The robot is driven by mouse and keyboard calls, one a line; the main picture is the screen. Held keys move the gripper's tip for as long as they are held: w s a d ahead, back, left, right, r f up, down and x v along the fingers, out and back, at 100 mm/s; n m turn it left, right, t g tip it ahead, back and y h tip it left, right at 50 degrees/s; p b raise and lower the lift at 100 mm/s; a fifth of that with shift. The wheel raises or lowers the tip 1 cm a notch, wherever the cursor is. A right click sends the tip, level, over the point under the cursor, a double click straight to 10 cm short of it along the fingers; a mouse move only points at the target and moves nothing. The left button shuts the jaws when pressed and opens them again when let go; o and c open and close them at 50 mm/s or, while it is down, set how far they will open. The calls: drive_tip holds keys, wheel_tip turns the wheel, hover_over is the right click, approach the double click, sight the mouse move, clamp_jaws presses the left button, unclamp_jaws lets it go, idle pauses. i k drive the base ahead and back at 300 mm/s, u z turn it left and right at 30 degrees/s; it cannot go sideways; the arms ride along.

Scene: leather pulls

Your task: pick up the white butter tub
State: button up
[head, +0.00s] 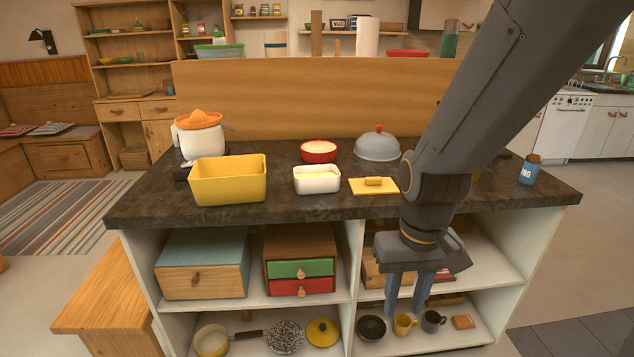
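The white butter tub (317,184) stands on the dark countertop near its front edge, with a pale yellow filling showing inside. A yellow lid (374,186) with a small knob lies to its right on the counter. My gripper (405,308) hangs pointing down in front of the shelves, below the counter's level and right of the tub. Its two bluish fingers are apart with nothing visible between them. Nothing hides the tub.
A yellow bin (229,181) stands left of the tub. Behind are a red dish (318,151), a grey dome (377,145) and a white juicer (200,136). A blue mug (530,170) stands far right. The counter (290,208) overhangs open shelves holding boxes and cookware.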

sight(317, 180)
drive_tip(key=k, duration=0.65)
drive_tip(key=u, duration=0.7)
drive_tip(key=i, duration=1.05)
drive_tip(key=z, duration=0.2)
